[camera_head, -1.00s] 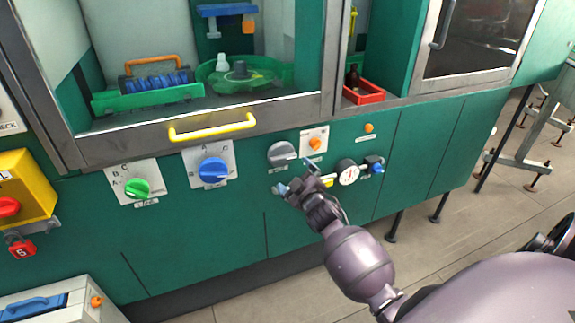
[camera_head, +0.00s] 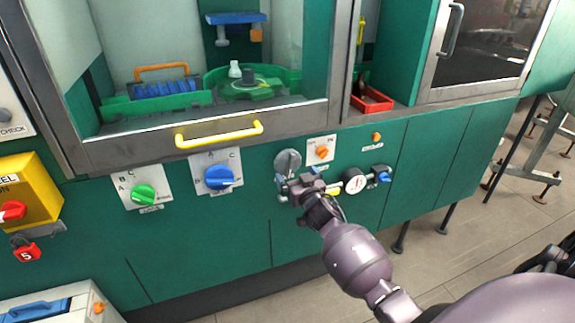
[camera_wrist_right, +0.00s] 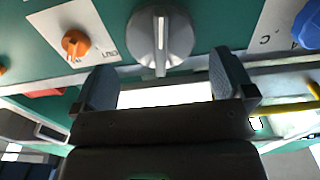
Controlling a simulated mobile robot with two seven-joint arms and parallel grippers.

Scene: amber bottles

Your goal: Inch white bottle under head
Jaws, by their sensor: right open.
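A small white bottle (camera_head: 235,69) stands upright on a green round table (camera_head: 285,78) inside the cabinet, beside a dark round hub (camera_head: 248,76). A blue head (camera_head: 236,18) hangs above and toward the back; I cannot tell whether the bottle is directly beneath it. My right gripper (camera_head: 295,182) is just below a grey rotary knob (camera_head: 288,158) on the green front panel. In the right wrist view the gripper (camera_wrist_right: 162,72) is open and empty, with the knob (camera_wrist_right: 160,38) ahead between its fingers and apart from them. My left gripper is out of view.
A yellow handle (camera_head: 219,134) crosses the cabinet front. Blue items sit in a rack (camera_head: 155,104); a red tray (camera_head: 372,102) stands right.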

